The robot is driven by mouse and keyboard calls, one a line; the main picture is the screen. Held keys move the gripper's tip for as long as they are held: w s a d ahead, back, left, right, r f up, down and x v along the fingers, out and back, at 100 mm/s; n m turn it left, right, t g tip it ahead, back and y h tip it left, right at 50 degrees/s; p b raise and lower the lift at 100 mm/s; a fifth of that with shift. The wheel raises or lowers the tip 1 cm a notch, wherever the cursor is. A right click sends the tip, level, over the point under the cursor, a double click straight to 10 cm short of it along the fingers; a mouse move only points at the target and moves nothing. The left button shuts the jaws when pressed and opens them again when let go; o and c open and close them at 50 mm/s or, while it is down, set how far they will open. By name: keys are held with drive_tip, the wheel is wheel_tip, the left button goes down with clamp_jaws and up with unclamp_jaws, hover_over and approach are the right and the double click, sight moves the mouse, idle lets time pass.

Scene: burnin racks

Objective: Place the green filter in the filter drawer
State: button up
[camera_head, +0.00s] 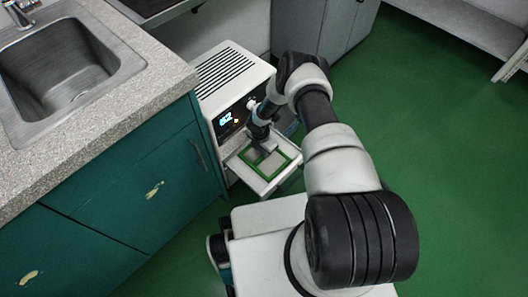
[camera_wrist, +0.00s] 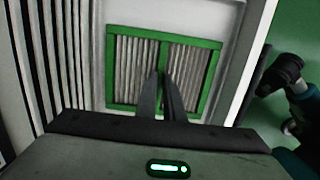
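The green filter (camera_head: 287,158) has a square green frame, and the wrist view shows grey pleats and a green middle bar on it (camera_wrist: 163,45). It lies within the outline of the white filter drawer (camera_head: 257,182), which is pulled out from the front of a white machine. I cannot tell if it rests on the drawer's floor or is slightly above it. My gripper (camera_wrist: 161,76) is over the filter's centre, its two fingers close together at the middle bar and seemingly pinching it. The fingertips' contact is partly hidden.
The white machine (camera_head: 236,77) has a top grille and a lit display. A teal cabinet (camera_head: 130,205) with a speckled counter and sink stands close on the left. A grey cabinet (camera_head: 325,28) is behind. Open green floor (camera_head: 450,150) lies to the right.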

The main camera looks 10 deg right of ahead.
drive_tip(key=o, duration=0.4)
drive_tip(key=shift+o, duration=0.2)
